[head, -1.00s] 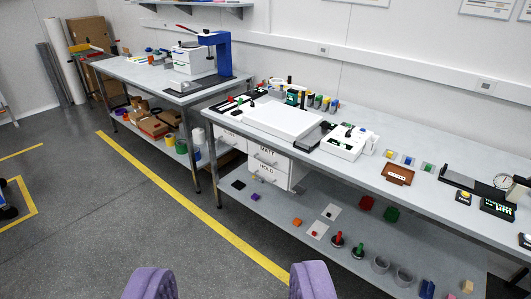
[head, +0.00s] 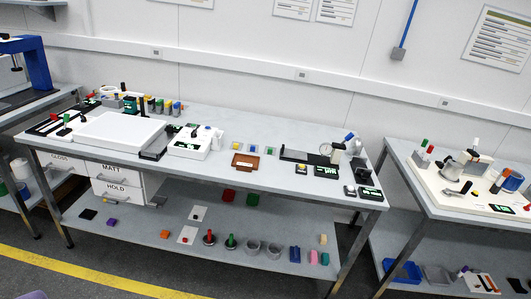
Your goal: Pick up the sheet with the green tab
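I cannot make out for sure which thing is the sheet with the green tab. A small upright green piece (head: 66,118) stands by a dark tray with pale strips (head: 42,127) at the left end of the long bench. Flat white sheets lie on the lower shelf: one has a dark knob-like piece (head: 198,213), another has a red piece (head: 187,235); I see no green on either. My gripper is not in view now.
The long bench (head: 290,135) carries a white flat panel (head: 120,131), a white device (head: 194,142), a brown tray (head: 245,161) and a dial gauge (head: 326,149). Drawers (head: 115,180) hang below. A second bench (head: 450,190) stands right. Floor in front, with a yellow line (head: 80,274), is clear.

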